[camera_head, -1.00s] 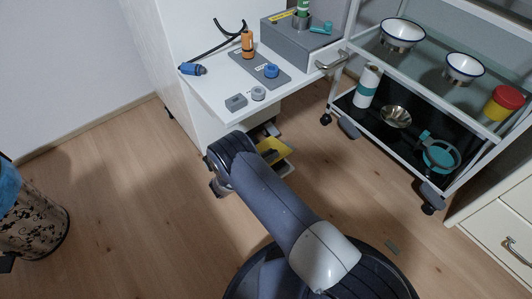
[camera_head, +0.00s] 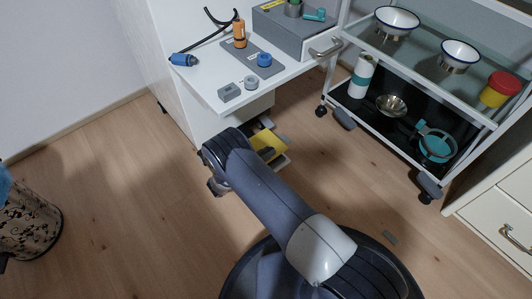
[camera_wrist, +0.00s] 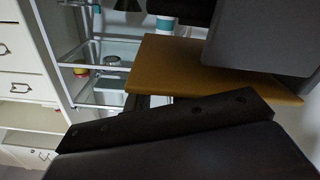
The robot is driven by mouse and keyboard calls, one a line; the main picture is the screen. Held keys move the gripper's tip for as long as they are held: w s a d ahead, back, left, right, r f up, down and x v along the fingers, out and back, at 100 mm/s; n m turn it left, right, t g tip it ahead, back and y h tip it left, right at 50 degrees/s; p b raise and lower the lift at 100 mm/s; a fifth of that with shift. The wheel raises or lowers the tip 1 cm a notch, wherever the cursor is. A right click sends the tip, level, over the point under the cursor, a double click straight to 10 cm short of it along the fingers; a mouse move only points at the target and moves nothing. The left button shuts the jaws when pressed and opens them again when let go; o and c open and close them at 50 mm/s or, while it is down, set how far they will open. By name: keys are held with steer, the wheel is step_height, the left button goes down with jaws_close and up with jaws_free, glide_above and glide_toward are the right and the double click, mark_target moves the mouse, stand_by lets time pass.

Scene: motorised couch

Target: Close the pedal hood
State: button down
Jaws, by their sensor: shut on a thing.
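The pedal hood (camera_head: 270,143) is a yellow panel low under the white worktop, partly hidden behind my arm in the head view. It sits above a pale base piece near the floor and looks tilted. In the wrist view it is an ochre panel (camera_wrist: 185,65) lying between the two dark fingers of my gripper (camera_wrist: 225,90). My gripper is shut on the hood. The fingertips are hidden behind my arm in the head view. I cannot tell the hood's exact angle.
A white worktop (camera_head: 205,88) with small parts overhangs the hood. A wheeled trolley (camera_head: 385,146) with bowls stands to the right, and drawers (camera_head: 505,215) beyond it. A patterned bin (camera_head: 30,218) is at the left.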

steer(key=c, duration=1.2)
jaws_free()
steer(key=shift+s+f, duration=0.1)
steer(key=shift+f, duration=0.05)
steer(key=shift+c, duration=0.2)
steer(key=p+v, duration=0.2)
steer(key=v, duration=0.8)
steer(key=shift+s+a, duration=0.25)
steer(key=shift+s, duration=0.05)
